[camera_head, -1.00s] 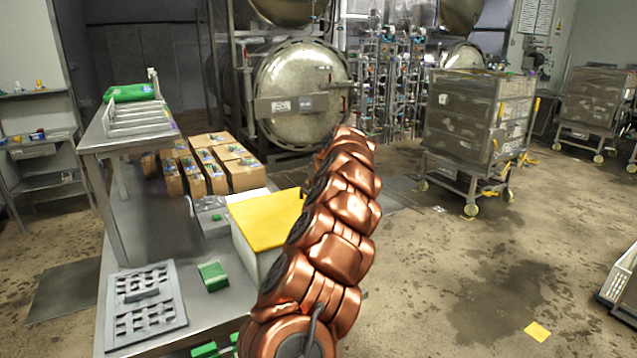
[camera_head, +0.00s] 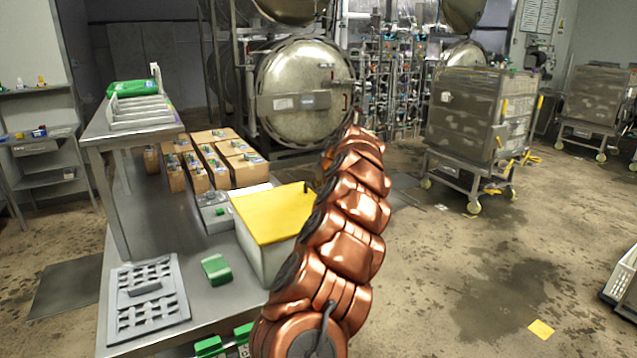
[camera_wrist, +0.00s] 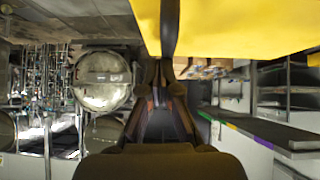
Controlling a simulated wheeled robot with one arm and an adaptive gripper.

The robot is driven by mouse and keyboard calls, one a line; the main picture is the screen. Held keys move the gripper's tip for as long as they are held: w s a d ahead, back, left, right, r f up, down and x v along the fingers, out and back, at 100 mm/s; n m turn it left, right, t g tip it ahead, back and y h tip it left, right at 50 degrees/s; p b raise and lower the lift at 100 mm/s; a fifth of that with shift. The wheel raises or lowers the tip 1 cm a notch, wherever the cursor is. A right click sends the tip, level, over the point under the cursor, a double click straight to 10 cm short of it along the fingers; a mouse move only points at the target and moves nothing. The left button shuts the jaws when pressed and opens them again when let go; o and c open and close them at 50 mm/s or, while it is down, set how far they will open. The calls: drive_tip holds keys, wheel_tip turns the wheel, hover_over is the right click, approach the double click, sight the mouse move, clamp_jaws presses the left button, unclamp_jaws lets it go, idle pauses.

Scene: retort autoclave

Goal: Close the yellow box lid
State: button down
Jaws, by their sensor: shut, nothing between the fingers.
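The yellow lid (camera_head: 272,213) lies over the top of a pale box (camera_head: 262,258) on the metal table in the head view. It looks flat or nearly so; I cannot tell whether its far edge is fully down. My copper arm covers the box's right side and hides most of my gripper there. In the wrist view the yellow lid (camera_wrist: 240,28) fills the upper right, close in front of my gripper (camera_wrist: 169,50). The gripper is shut and empty, its dark fingers overlapping the yellow; I cannot tell whether they touch it.
A grey slotted tray (camera_head: 148,300) and a green block (camera_head: 216,270) lie left of the box on the table (camera_head: 165,238). Several cardboard cartons (camera_head: 243,170) stand behind it. A wheeled metal cart (camera_head: 470,120) stands at the right, with open floor before it.

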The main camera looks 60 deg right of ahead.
drive_tip(key=s+a+r+b, duration=0.1)
drive_tip(key=s+r, duration=0.6)
drive_tip(key=r, duration=0.3)
drive_tip(key=shift+s+a+r+b, duration=0.2)
drive_tip(key=shift+a+r+b, duration=0.1)
drive_tip(key=shift+r+b, duration=0.1)
